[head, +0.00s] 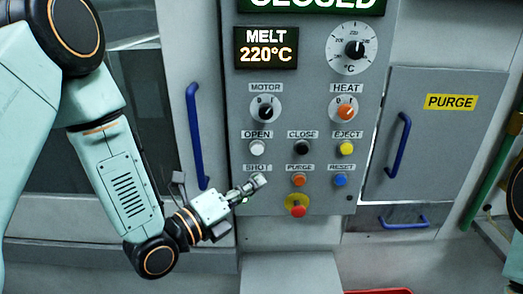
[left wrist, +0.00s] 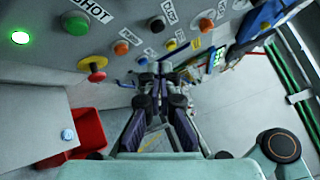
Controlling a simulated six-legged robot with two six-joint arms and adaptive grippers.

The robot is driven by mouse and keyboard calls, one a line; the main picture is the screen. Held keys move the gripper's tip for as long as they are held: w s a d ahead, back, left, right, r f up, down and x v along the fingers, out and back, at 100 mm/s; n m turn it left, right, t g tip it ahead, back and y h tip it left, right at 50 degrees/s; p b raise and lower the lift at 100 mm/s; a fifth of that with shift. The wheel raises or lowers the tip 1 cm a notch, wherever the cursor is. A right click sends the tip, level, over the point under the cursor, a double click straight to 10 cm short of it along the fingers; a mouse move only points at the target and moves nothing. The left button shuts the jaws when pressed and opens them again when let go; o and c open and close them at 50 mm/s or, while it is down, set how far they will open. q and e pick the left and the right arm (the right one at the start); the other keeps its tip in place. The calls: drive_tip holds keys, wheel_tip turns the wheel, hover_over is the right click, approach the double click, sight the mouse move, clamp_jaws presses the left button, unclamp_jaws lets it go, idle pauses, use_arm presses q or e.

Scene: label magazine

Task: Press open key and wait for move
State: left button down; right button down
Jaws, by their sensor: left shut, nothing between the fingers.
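The white OPEN key (head: 257,148) is on the grey control panel (head: 325,205), under its OPEN label, left of the black CLOSE key (head: 302,149). My left gripper (head: 262,181) is shut and empty, its tip below the OPEN key and over the place under the SHOT label, apart from the OPEN key in the picture. In the left wrist view the gripper's fingers (left wrist: 156,68) are together; a green key (left wrist: 75,22) shows by the SHOT label. The top display (head: 310,4) reads CLOSED. My right gripper is not seen.
Other keys include yellow EJECT (head: 346,148), orange PURGE (head: 299,179) and blue RESET (head: 340,180). A red stop button (head: 297,207) is lower. A blue door handle (head: 194,135) stands left of the panel. A red bin (left wrist: 88,135) is on the floor.

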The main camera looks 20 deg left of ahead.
sight(257, 149)
use_arm(q)
drive_tip(key=m, duration=0.2)
drive_tip(key=shift+s+r+m, duration=0.1)
drive_tip(key=shift+r+m, duration=0.2)
drive_tip(key=shift+r, duration=0.1)
drive_tip(key=shift+w+a, duration=0.4)
drive_tip(key=shift+w, duration=1)
drive_tip(key=shift+w+a, duration=0.45)
drive_tip(key=shift+w, duration=1)
drive_tip(key=shift+w+a, duration=0.4)
drive_tip(key=shift+w, duration=1)
